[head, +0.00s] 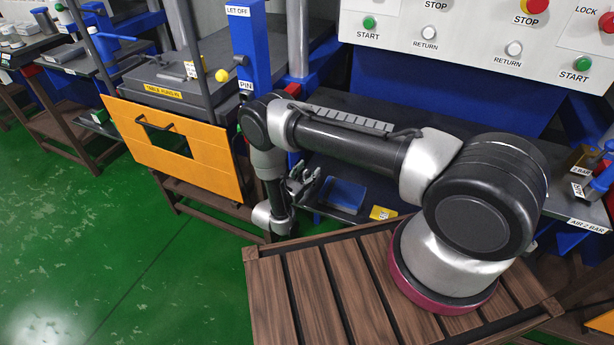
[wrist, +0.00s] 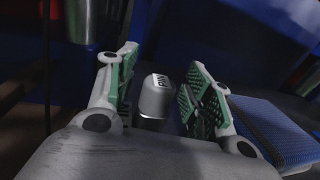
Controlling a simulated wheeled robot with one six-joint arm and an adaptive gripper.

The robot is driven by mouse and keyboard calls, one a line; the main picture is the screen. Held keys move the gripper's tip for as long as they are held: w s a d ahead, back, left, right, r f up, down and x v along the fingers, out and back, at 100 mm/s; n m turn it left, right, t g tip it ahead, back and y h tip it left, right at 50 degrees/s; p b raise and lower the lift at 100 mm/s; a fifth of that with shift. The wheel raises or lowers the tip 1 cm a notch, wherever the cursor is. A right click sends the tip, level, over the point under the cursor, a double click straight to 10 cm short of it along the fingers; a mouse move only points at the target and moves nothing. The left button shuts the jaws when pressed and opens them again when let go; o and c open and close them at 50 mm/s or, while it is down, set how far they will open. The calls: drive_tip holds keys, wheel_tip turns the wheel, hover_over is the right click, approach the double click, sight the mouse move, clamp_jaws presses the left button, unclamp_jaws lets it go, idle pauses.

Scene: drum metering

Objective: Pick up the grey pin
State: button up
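The grey pin (wrist: 157,96) shows in the wrist view as a short light-grey cylinder with a rounded top edge and the letters "PIN" on its end. My gripper (wrist: 160,88) is open, with one green-padded finger on each side of the pin and a visible gap on both sides. The pin's lower part is hidden behind my gripper's body. In the head view my gripper (head: 303,183) is at the shelf under the blue column; the pin cannot be made out there.
A blue tray (wrist: 268,130) lies just right of my gripper; it also shows in the head view (head: 343,193). The orange panel (head: 175,148) stands to the left, and the blue column (head: 250,50) rises behind.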

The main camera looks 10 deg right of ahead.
sight(307, 171)
drive_tip(key=c, duration=0.8)
wheel_tip(307, 171, up, 10)
idle(0.4)
drive_tip(key=shift+r, duration=2)
drive_tip(key=shift+s, duration=0.1)
